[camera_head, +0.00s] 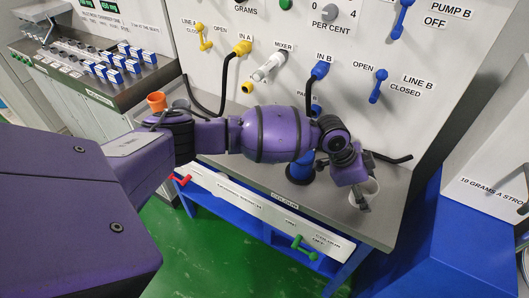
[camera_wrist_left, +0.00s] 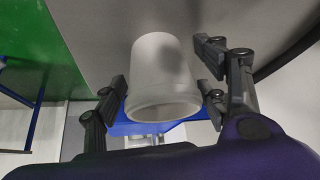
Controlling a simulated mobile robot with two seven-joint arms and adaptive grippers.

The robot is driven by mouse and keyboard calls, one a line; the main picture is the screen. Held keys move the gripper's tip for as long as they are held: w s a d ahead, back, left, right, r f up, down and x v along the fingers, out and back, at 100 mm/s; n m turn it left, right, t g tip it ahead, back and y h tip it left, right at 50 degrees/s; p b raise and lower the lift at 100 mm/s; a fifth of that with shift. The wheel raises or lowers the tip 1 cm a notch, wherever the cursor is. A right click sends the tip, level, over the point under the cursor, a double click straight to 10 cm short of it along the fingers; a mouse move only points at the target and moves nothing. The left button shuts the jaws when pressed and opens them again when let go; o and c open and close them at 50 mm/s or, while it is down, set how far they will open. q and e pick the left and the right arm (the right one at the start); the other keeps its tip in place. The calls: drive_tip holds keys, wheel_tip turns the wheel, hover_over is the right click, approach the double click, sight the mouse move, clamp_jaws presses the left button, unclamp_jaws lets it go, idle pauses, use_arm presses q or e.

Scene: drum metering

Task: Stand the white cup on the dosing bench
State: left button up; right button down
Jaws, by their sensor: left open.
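The white cup (camera_head: 371,188) is at the right end of the grey-topped bench (camera_head: 393,212) in the head view, partly covered by my left gripper. My left gripper (camera_head: 362,197) reaches over the bench from the left. In the left wrist view the cup (camera_wrist_left: 163,72) is between the spread fingers of the gripper (camera_wrist_left: 163,88), with visible gaps on both sides. The cup's rim faces the camera. The cup seems to stand on the bench top, but its contact with the surface is not clear. My right gripper is not in view.
A blue cylinder (camera_head: 300,168) stands behind my forearm. An orange cup (camera_head: 156,101) is at the left. A green handle (camera_head: 303,248) sticks out at the bench front.

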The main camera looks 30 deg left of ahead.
use_arm(q)
drive_tip(key=shift+w+a+r, duration=0.1)
drive_tip(key=shift+r, duration=0.45)
drive_tip(key=v, duration=1.1)
drive_tip(key=shift+r+p, duration=0.2)
drive_tip(key=shift+p, duration=0.1)
drive_tip(key=shift+a, duration=0.1)
drive_tip(key=shift+s, duration=0.2)
